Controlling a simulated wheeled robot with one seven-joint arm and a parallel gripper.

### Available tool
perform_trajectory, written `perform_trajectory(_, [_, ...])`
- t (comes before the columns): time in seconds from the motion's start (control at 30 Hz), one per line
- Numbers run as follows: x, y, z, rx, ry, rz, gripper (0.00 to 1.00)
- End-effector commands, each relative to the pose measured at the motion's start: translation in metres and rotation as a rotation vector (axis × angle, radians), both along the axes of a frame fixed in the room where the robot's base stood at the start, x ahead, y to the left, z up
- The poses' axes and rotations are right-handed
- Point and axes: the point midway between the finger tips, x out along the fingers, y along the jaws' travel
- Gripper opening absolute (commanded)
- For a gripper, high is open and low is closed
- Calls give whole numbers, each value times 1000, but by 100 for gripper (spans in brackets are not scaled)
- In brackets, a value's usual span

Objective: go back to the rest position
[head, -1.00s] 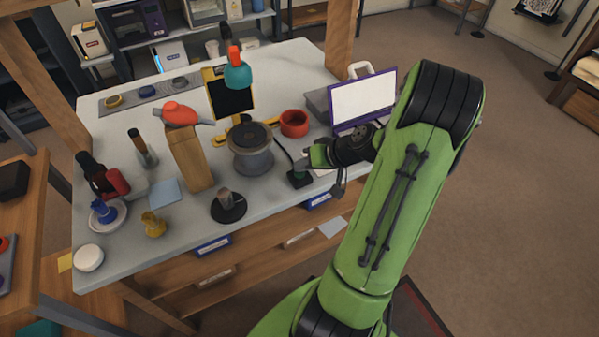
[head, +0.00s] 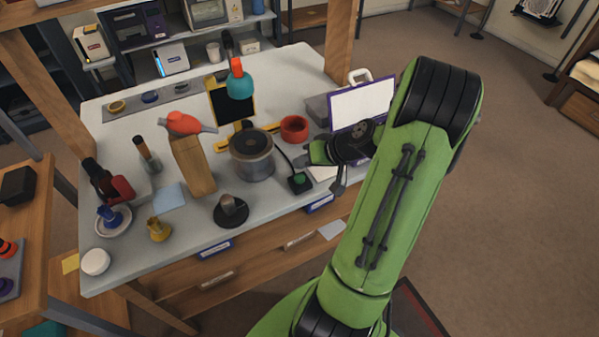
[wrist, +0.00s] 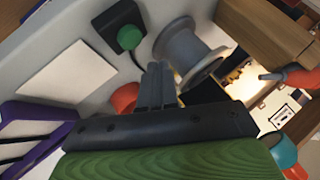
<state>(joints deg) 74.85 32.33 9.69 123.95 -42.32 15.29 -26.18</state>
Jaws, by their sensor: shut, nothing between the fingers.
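My gripper shows in the wrist view (wrist: 157,84) with its two dark fingers together and nothing between them. In the head view my gripper (head: 312,163) is at the right part of the white workbench (head: 130,262), beside a small black box with a green button (head: 299,181). My green arm reaches in from the lower right and hides part of the bench's right end. In the wrist view the green button (wrist: 129,37) lies beyond the fingers to the left, and a grey spool-shaped stand (wrist: 186,52) lies beyond them to the right.
Near my gripper stand the grey round stand (head: 252,160), a red ring-shaped cup (head: 294,128) and a purple-framed laptop-like screen (head: 362,104). A wooden block (head: 194,165), a black-based part (head: 231,211) and a yellow piece (head: 158,229) stand further left. Open floor (head: 500,200) lies right.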

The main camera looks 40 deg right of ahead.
Motion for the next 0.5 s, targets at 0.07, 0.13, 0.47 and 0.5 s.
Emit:
perform_trajectory(0.07, [0, 0, 14, -2, -1, 0, 0])
perform_trajectory(0.13, [0, 0, 23, -2, -1, 1, 0])
perform_trajectory(0.47, [0, 0, 32, 0, -1, -1, 0])
perform_trajectory(0.5, [0, 0, 32, 0, -1, -1, 0])
